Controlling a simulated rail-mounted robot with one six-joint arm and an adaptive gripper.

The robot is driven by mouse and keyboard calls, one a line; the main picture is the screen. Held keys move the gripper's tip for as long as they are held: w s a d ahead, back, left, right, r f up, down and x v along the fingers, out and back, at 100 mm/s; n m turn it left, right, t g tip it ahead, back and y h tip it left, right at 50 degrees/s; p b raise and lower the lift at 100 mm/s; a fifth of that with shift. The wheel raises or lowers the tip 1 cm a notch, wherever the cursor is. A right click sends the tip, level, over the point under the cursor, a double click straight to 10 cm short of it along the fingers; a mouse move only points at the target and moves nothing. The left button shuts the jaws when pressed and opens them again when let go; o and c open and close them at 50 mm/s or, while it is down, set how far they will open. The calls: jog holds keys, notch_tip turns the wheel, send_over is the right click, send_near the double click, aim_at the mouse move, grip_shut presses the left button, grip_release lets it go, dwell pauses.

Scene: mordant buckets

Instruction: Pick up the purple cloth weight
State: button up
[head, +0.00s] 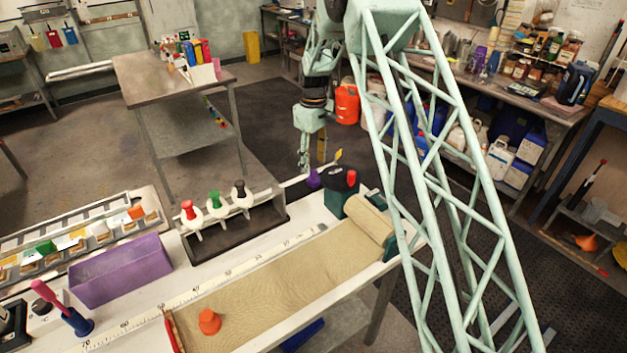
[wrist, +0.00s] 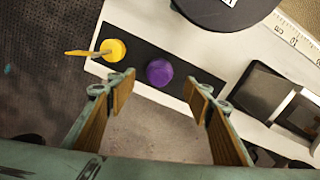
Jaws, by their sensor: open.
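The purple cloth weight (wrist: 159,72) is a small round knob standing on a dark strip (wrist: 192,82) near the table's edge in the wrist view. In the head view the purple cloth weight (head: 314,179) shows at the far end of the table, just below my gripper (head: 312,161). My gripper (wrist: 159,88) is open and empty in the wrist view, with one wood-lined finger to each side of the purple weight. The fingertips appear above it; I cannot tell the exact height gap.
A yellow round piece with a yellow tag (wrist: 112,50) stands left of the purple weight. A dark round object (wrist: 225,8) lies beyond. In the head view, a dark green box with a red knob (head: 341,190) and a rolled cloth (head: 368,222) are nearby.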

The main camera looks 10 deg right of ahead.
aim_at(314, 172)
jog(key=shift+f, duration=1.3)
jog(key=shift+f, duration=0.1)
jog(key=shift+f, duration=2.55)
jog(key=shift+c, duration=0.4)
jog(key=c, duration=1.1)
